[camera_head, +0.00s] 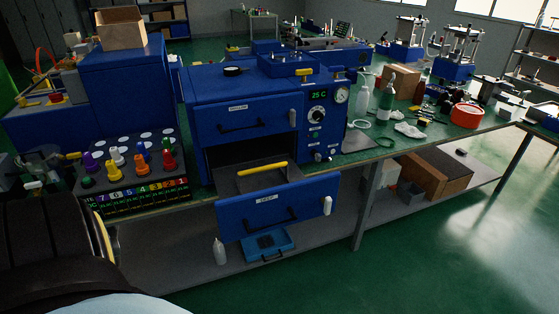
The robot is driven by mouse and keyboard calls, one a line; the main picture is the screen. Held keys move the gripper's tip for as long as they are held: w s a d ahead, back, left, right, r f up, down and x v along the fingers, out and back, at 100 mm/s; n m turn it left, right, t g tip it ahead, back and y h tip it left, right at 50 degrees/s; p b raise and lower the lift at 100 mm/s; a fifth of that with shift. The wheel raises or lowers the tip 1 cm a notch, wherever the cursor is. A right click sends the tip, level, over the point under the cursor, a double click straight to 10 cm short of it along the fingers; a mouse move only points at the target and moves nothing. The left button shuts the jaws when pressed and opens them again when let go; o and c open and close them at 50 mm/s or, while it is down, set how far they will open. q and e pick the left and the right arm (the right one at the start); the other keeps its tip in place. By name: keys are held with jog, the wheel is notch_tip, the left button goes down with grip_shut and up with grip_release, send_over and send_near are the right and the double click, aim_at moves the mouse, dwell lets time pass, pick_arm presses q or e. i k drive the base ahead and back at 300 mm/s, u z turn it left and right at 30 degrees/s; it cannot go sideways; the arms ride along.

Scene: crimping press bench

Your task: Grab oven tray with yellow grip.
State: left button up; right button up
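A blue benchtop oven (250,95) stands in the middle of the bench. Its lower blue front panel (300,200), with a black handle, is pulled out towards me and leaves a dark opening behind it. A dark flat tray (232,184) lies in the opening behind this panel. A yellow grip (263,170) lies across the tray, slanting up to the right, with nothing touching it. The upper panel (245,118) is closed.
A rack of coloured, numbered pegs (130,170) stands close left of the oven. Bottles (386,98), a red round container (467,115) and loose tools lie on the bench (420,145) to the right. A lower shelf holds a small blue case (285,249). Floor in front right is clear.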

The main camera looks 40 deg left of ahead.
aim_at(250, 181)
jog(key=i, duration=3.05)
jog(key=u, duration=4.45)
